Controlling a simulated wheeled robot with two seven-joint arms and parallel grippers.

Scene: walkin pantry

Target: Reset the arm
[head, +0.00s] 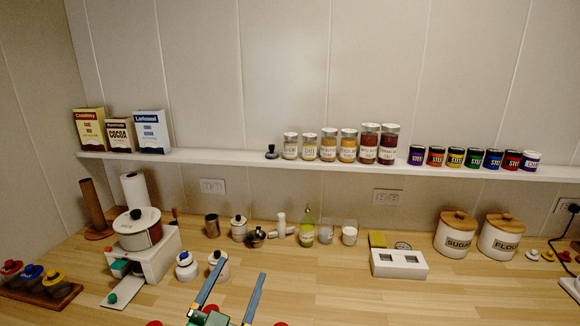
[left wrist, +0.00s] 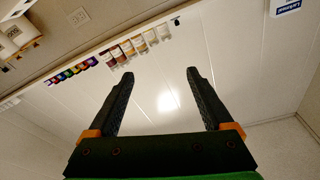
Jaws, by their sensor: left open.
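My left gripper (head: 232,290) shows at the bottom middle of the head view, low over the front of the wooden counter (head: 350,275). Its two fingers are spread apart with nothing between them. In the left wrist view the same gripper (left wrist: 154,95) shows its two dark fingers wide apart, with only the pale wall panels behind them. My right gripper is not seen in either view.
A white shelf (head: 220,158) holds boxes, jars and several small cans. On the counter stand a white appliance with a pot (head: 138,230), small jars, a white block (head: 399,264), and sugar (head: 455,235) and flour (head: 499,237) canisters. The right front counter is mostly clear.

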